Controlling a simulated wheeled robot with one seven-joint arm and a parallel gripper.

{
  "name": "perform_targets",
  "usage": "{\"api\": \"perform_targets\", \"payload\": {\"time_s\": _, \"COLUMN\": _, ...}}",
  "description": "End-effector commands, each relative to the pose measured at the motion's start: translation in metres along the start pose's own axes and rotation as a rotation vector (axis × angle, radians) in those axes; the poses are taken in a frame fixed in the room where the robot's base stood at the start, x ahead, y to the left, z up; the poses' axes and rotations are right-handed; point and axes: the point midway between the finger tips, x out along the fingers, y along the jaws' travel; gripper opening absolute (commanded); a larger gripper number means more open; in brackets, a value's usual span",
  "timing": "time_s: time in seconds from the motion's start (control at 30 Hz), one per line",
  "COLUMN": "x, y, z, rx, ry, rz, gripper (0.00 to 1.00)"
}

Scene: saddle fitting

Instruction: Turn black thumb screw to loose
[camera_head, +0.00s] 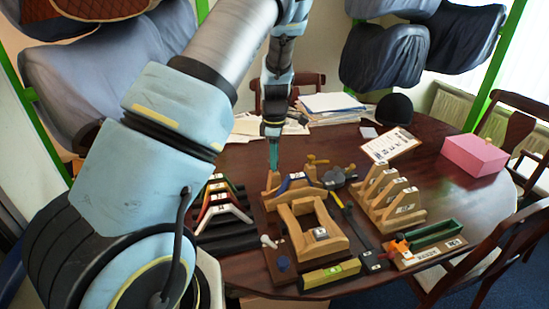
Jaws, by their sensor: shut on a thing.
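My gripper (273,166) points straight down over the left end of a wooden stand (272,185) on the table. Its narrow teal fingers are shut, their tips at the top of the stand's left upright. The black thumb screw appears to be between the fingertips; it is hidden or too small to make out, and I cannot tell how far it is turned.
Coloured angled gauges (222,214) stand left. A dark grey tool (335,176), slotted wooden rack (388,196), green tray (436,234) and orange clamp (398,246) lie right. A level (329,275) lies in front. Papers (330,102) and a pink box (474,156) are farther back.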

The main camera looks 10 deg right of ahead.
Motion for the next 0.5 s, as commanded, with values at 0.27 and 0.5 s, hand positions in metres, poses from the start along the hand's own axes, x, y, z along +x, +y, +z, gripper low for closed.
{"api": "perform_targets", "payload": {"time_s": 0.27, "x": -0.0010, "y": 0.0013, "z": -0.0008, "rx": -0.006, "ry": 0.001, "rz": 0.004, "gripper": 0.00}}
{"api": "perform_targets", "payload": {"time_s": 0.5, "x": -0.0009, "y": 0.0011, "z": -0.0006, "rx": -0.006, "ry": 0.001, "rz": 0.003, "gripper": 0.45}}
